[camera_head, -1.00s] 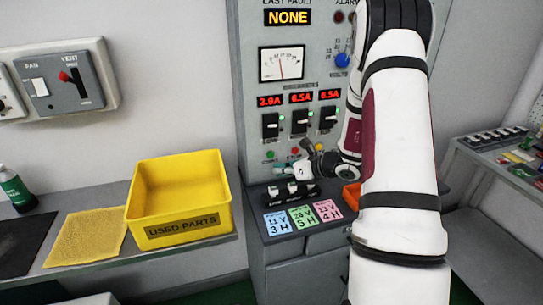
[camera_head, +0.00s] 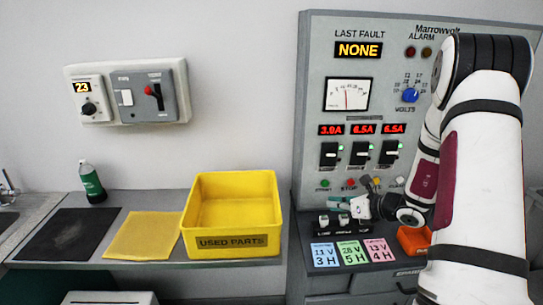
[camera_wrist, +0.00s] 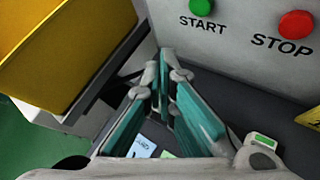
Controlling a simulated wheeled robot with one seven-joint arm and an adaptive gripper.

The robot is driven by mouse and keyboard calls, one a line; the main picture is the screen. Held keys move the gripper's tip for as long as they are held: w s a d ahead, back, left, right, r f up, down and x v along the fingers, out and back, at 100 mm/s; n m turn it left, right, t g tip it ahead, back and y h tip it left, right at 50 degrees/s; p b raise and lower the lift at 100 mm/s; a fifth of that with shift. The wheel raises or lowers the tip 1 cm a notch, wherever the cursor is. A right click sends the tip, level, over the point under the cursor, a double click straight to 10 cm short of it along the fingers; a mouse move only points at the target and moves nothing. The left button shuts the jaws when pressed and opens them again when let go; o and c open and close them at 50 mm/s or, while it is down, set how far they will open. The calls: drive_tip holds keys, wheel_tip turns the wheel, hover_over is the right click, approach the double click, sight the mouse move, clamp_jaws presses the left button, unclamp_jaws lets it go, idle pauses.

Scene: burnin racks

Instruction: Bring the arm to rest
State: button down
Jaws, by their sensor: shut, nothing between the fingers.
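My gripper (camera_head: 341,204) is in front of the lower part of the grey control panel (camera_head: 317,101), just above its shelf. In the wrist view my gripper (camera_wrist: 168,95) shows its teal finger pads close together, with nothing between them. The green START button (camera_wrist: 201,8) and red STOP button (camera_wrist: 296,24) are on the panel face beyond the fingers, apart from them. My white arm covers the right side of the panel in the head view.
A yellow USED PARTS bin (camera_head: 232,241) stands on the side counter left of the panel, beside a yellow cloth (camera_head: 143,235), a black mat (camera_head: 68,234) and a green bottle (camera_head: 92,184). Coloured cards (camera_head: 351,252) and an orange tray (camera_head: 411,240) are on the panel shelf.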

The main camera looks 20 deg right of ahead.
drive_tip(key=shift+a+r, duration=0.1)
drive_tip(key=s+a+r+n+g+y, duration=0.25)
drive_tip(key=s+a+r+n, duration=0.25)
drive_tip(key=a+r+n, duration=0.5)
drive_tip(key=s+a+r+n+g+y, duration=0.1)
drive_tip(key=s+a+r+n+g, duration=0.45)
drive_tip(key=a, duration=0.55)
drive_tip(key=s+r+n+t+h, duration=0.1)
drive_tip(key=s+r+n+h, duration=0.3)
drive_tip(key=s+n, duration=0.5)
drive_tip(key=s+r+n+h, duration=0.4)
drive_tip(key=s+n, duration=0.4)
drive_tip(key=n, duration=0.2)
drive_tip(key=shift+s+a+t, duration=0.3)
drive_tip(key=shift+s+t, duration=0.1)
